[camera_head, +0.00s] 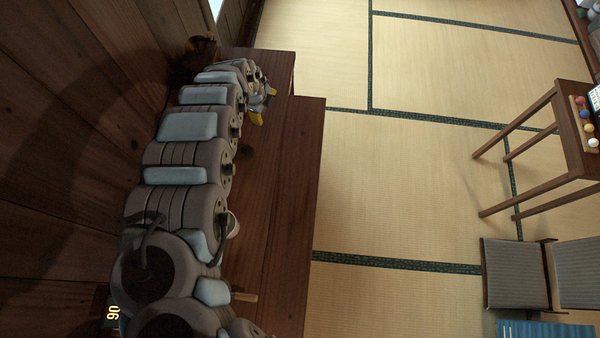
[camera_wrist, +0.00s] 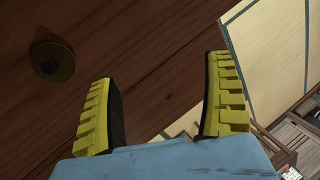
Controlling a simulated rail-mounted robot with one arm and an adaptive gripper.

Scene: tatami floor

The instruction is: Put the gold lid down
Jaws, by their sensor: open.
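My gripper (camera_wrist: 160,75) is open, with its two yellow-padded fingers wide apart and nothing between them. In the head view my gripper (camera_head: 262,104) is at the far end of my arm, over the dark wooden table (camera_head: 285,180). A small round, dark olive-gold thing (camera_wrist: 52,60) lies on the wood to the left of the fingers in the wrist view, apart from them. It looks like the gold lid, but it is in shade. A dim dark spot beside my arm in the head view may be the same thing.
A small table (camera_head: 572,135) with several coloured balls (camera_head: 583,113) stands at the right. Grey cushioned seats (camera_head: 515,272) are at the lower right. Tatami floor (camera_head: 400,190) lies open between. A wooden wall (camera_head: 60,150) runs along the left.

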